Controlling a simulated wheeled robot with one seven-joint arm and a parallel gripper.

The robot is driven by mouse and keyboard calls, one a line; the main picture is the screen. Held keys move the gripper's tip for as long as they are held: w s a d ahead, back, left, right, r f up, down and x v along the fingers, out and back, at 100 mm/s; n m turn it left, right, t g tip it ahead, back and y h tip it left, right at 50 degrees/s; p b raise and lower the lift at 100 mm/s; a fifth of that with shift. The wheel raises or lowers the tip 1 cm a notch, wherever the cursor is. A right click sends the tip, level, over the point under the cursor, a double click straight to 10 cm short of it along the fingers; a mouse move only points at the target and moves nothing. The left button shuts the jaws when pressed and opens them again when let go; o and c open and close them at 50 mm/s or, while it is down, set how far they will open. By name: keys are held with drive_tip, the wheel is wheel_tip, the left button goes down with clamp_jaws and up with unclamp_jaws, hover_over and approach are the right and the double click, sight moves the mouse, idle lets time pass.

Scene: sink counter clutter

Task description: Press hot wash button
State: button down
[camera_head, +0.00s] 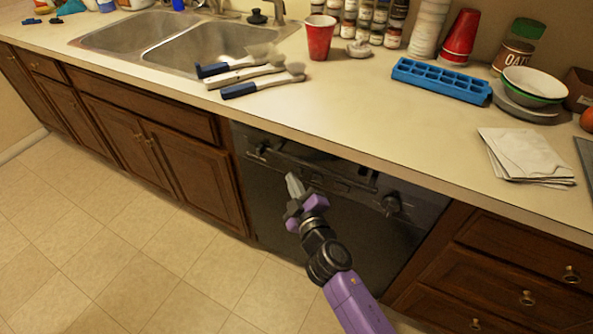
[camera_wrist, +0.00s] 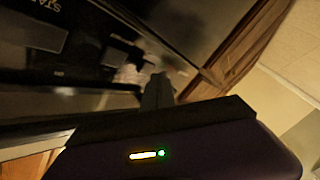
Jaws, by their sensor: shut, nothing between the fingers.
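A black dishwasher (camera_head: 335,215) is built in under the counter, with a control panel (camera_head: 330,172) along its top and a round dial (camera_head: 390,205) at the right. My gripper (camera_head: 293,183) is shut and empty, with its fingertips in front of the left-middle part of the panel. In the wrist view the fingers (camera_wrist: 158,88) point at the dark panel (camera_wrist: 60,60), where white lettering and button shapes show in part. I cannot tell which button is the hot wash button, nor whether the fingertips touch the panel.
The counter (camera_head: 380,125) overhangs the dishwasher. Brushes (camera_head: 255,70) lie by the sink (camera_head: 190,40). A red cup (camera_head: 320,37), a blue ice tray (camera_head: 441,80) and folded cloths (camera_head: 525,155) stand or lie further right. The tiled floor (camera_head: 130,240) in front is clear.

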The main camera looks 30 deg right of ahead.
drive_tip(key=shift+w+d, duration=0.1)
drive_tip(key=shift+d, duration=0.05)
drive_tip(key=shift+w+d, duration=0.2)
drive_tip(key=shift+d, duration=0.15)
idle(0.8)
drive_tip(key=shift+s+a, duration=0.3)
drive_tip(key=shift+a, duration=0.15)
drive_tip(key=s+a+b, duration=0.3)
drive_tip(key=a, duration=0.2)
drive_tip(key=shift+s, duration=0.25)
idle(0.4)
